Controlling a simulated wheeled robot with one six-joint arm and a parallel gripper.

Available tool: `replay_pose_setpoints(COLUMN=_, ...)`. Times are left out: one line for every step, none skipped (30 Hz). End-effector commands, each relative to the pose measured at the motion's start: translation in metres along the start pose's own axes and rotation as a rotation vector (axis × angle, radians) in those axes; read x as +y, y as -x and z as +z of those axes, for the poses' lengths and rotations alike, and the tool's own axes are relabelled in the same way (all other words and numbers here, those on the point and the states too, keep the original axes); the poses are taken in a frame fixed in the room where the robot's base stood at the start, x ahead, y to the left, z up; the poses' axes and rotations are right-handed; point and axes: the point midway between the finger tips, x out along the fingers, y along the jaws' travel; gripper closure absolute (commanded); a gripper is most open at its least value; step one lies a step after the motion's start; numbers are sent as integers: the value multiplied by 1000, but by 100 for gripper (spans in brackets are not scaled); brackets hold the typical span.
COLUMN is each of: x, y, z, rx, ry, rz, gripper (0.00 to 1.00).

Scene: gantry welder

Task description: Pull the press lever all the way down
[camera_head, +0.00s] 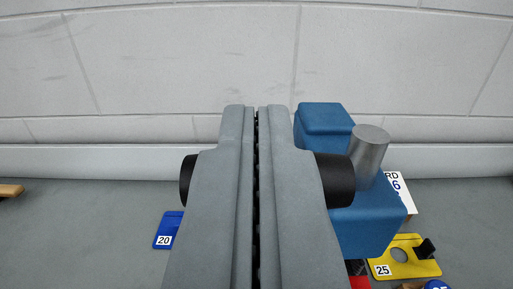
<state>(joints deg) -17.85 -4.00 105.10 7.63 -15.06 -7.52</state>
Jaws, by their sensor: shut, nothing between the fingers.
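My gripper (256,110) is shut, its two grey fingers together in the middle of the view, pointing at the wall. A blue press (365,225) stands to the right, partly hidden by the fingers, with a silver cylinder (369,150) on it. A black round bar, which looks like the lever's grip (335,180), shows on both sides of the fingers. Its middle is hidden behind them, and I cannot tell whether they touch it. The rest of the lever is hidden.
A yellow plate marked 25 (402,262) and a white card (398,190) are at the right. A pale block wall (150,60) closes the back. The grey surface at left is mostly clear.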

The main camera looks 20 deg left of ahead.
Motion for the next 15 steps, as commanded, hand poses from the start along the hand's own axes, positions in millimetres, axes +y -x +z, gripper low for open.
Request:
replay_pose_setpoints(x=1, y=4, z=6, rx=19, ry=1, rz=3, gripper=100)
replay_pose_setpoints(x=1, y=6, z=8, rx=33, ry=1, rz=3, gripper=100)
replay_pose_setpoints(x=1, y=8, z=11, rx=50, ry=1, rz=3, gripper=100)
replay_pose_setpoints(x=1, y=10, z=13, rx=63, ry=1, rz=2, gripper=100)
replay_pose_setpoints(x=1, y=12, z=15, rx=78, ry=1, rz=2, gripper=100)
replay_pose_setpoints(x=0, y=14, z=19, rx=96, ry=0, rz=1, gripper=100)
replay_pose_setpoints(x=0, y=16, z=21, rx=110, ry=0, rz=0, gripper=100)
replay_pose_setpoints(x=0, y=18, z=24, rx=125, ry=0, rz=0, gripper=100)
replay_pose_setpoints(x=0, y=21, z=28, rx=145, ry=0, rz=-1, gripper=100)
replay_pose_setpoints(x=0, y=23, z=31, rx=161, ry=0, rz=-1, gripper=100)
replay_pose_setpoints(x=0, y=25, z=35, rx=176, ry=0, rz=-2, gripper=100)
replay_pose_setpoints(x=0, y=28, z=39, rx=195, ry=-1, rz=-2, gripper=100)
replay_pose_setpoints(x=0, y=30, z=42, rx=207, ry=-1, rz=-2, gripper=100)
replay_pose_setpoints(x=0, y=32, z=46, rx=217, ry=-1, rz=-2, gripper=100)
replay_pose_setpoints(x=0, y=35, z=51, rx=225, ry=-1, rz=-3, gripper=100)
